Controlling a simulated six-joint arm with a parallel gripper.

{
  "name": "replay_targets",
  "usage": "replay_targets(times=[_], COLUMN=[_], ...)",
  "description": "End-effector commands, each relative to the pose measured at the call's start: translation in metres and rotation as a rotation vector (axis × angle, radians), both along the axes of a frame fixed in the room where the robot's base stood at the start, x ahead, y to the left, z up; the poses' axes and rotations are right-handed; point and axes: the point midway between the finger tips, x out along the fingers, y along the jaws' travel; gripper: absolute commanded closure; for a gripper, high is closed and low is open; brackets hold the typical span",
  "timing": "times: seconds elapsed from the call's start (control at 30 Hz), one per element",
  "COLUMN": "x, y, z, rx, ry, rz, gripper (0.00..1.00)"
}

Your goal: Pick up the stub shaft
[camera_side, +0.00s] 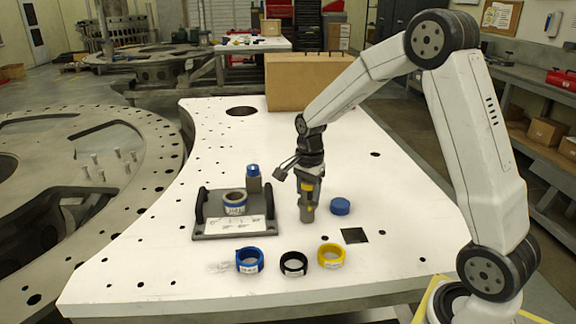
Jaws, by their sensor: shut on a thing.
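My gripper (308,203) points straight down at the middle of the white plate, right of the grey fixture. It is shut on a small part low between its fingers, which I take to be the stub shaft. Grey and yellow show there, but the fingers hide most of the part and its outline is unclear. The lower end is at or just above the plate; I cannot tell if it touches.
A blue disc (340,206) lies right of my gripper. Blue (250,261), black (293,264) and yellow (331,256) rings lie in front. The plate behind is mostly clear.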

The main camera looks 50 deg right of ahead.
Motion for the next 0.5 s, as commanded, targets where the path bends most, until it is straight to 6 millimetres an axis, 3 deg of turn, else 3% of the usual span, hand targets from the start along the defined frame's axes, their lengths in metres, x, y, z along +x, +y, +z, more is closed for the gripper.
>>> replay_targets(times=[0.4, 0.5], x=[0.001, -0.006], y=[-0.001, 0.001], z=[0.033, 0.041], rx=[-0.003, -0.002], ry=[-0.007, -0.005], rz=[0.0, 0.0], gripper=[1.0, 1.0])
